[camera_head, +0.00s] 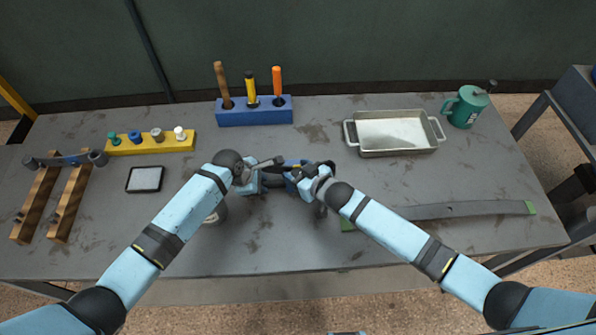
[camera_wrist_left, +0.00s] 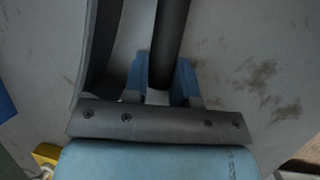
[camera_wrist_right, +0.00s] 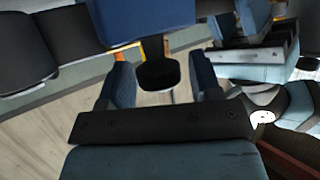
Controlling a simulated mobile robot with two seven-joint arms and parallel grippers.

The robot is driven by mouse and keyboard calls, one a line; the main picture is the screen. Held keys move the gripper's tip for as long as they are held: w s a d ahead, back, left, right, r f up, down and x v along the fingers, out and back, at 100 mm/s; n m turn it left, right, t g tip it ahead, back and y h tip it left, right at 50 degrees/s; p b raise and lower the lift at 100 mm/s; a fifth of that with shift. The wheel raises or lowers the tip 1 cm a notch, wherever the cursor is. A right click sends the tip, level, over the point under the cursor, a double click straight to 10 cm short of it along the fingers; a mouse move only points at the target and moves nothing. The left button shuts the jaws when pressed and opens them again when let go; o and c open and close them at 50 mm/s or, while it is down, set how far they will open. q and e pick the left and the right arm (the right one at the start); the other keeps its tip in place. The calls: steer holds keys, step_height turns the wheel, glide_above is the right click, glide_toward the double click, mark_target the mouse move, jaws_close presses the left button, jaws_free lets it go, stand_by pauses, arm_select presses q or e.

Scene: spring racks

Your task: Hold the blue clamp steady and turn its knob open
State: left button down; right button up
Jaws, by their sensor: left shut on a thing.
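The blue clamp (camera_head: 291,164) is near the middle of the grey table, largely hidden between my two grippers. My left gripper (camera_head: 264,181) is at its left side. In the left wrist view the left fingers (camera_wrist_left: 161,82) are shut on a dark round bar (camera_wrist_left: 171,40) of the clamp. My right gripper (camera_head: 299,178) is at the clamp's right side. In the right wrist view its fingers (camera_wrist_right: 163,82) are apart, with a dark knob (camera_wrist_right: 158,74) between them and a gap on each side. The clamp's blue body (camera_wrist_right: 145,18) shows just beyond.
A blue tool block (camera_head: 255,117) and a metal tray (camera_head: 365,151) stand behind. A green mug (camera_head: 466,107) is at far right. A long dark strip (camera_head: 460,210) lies at right. A yellow peg rack (camera_head: 150,148), a black-framed pad (camera_head: 145,179) and wooden rails (camera_head: 68,205) are at left.

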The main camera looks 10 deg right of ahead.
steer(key=c, duration=0.7)
steer(key=shift+r+n, duration=0.1)
steer(key=shift+n, duration=0.3)
steer(key=shift+n+g+y, duration=0.4)
steer(key=shift+g+y, duration=0.1)
steer(key=shift+y, duration=0.1)
steer(key=o, duration=0.9)
steer(key=shift+c, duration=0.2)
